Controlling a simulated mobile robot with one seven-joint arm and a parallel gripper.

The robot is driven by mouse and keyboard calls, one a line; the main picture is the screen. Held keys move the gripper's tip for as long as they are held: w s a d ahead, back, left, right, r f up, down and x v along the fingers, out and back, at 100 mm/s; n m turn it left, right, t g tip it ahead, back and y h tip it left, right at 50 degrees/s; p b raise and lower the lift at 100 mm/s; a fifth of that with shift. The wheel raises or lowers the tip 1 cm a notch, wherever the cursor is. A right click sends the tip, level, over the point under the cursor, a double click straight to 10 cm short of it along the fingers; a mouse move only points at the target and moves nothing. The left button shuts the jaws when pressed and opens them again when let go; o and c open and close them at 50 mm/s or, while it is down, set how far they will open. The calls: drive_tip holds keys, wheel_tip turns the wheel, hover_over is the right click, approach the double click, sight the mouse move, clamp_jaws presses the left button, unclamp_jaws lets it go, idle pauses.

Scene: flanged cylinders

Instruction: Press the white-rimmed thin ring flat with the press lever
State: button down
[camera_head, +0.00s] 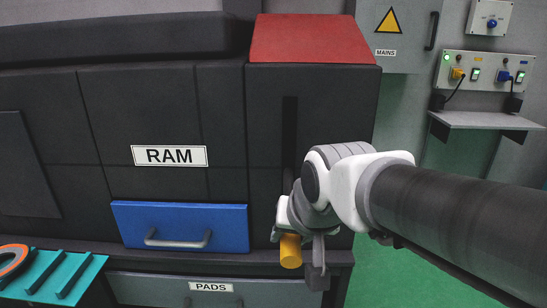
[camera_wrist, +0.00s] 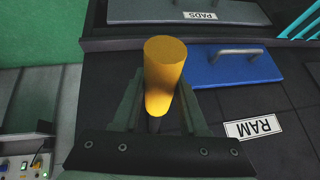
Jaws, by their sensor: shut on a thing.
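The press lever shows as a yellow cylindrical handle (camera_head: 290,252) at the right part of the dark press. In the wrist view the yellow handle (camera_wrist: 165,70) stands between the two fingers. My gripper (camera_head: 300,238) is shut on this handle, low on the press front. A dark vertical slot (camera_head: 290,130) runs down the press above it, and my wrist hides its lower part. I cannot see the white-rimmed thin ring in either view.
A blue drawer (camera_head: 180,227) with a grey handle lies left of the lever, under the RAM label (camera_head: 169,156). A grey PADS drawer (camera_head: 150,288) is below. A teal rack (camera_head: 85,272) and an orange-and-grey ring (camera_head: 14,262) are at lower left. Green floor is clear at right.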

wheel_tip(320, 180, down, 3)
drive_tip(key=shift+w+r+t+b, duration=0.2)
drive_tip(key=shift+t+b, duration=0.1)
drive_tip(key=shift+b, duration=0.75)
drive_tip(key=shift+s+f+b, duration=0.1)
drive_tip(key=shift+f+b, duration=0.1)
drive_tip(key=shift+b, duration=0.1)
drive_tip(key=shift+f, duration=0.2)
drive_tip(key=shift+c, duration=2.4)
unclamp_jaws()
drive_tip(key=shift+o, duration=0.2)
drive_tip(key=shift+r, duration=0.25)
drive_tip(key=shift+r, duration=0.25)
drive_tip(key=p+v, duration=0.5)
drive_tip(key=v, duration=1.1)
drive_tip(key=shift+s+d, duration=0.2)
drive_tip(key=shift+s, duration=0.2)
